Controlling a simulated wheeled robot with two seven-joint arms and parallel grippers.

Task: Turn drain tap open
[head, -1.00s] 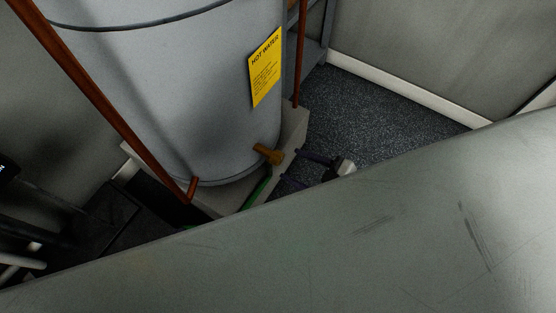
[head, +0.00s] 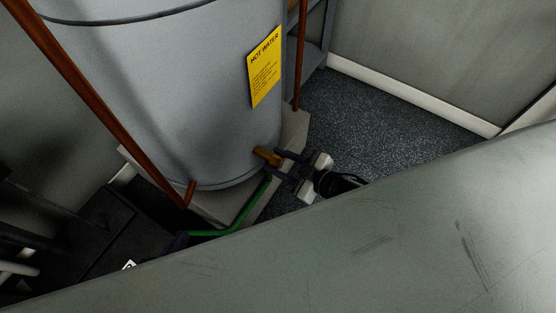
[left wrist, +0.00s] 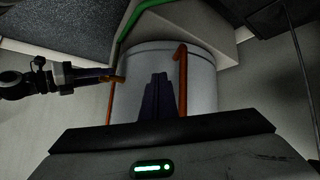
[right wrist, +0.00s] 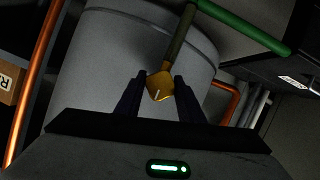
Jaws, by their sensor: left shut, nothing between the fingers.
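The brass drain tap (head: 266,156) sticks out low on the grey hot water tank (head: 190,95). In the right wrist view its brass end (right wrist: 160,86) sits between the fingertips, with a pale mark on its face. My right gripper (head: 281,163) is open, one finger on each side of the tap; any contact is unclear. In the left wrist view the tap (left wrist: 119,79) is beside the right gripper's tips. My left gripper (left wrist: 158,98) is shut and empty, pointing at the tank.
A green hose (head: 235,226) runs from below the tap along the plinth (head: 225,205). Copper pipes (head: 90,95) stand at the tank's left and right. A grey shelf (head: 312,52) stands behind right. Speckled floor (head: 400,115) right of the tank is clear.

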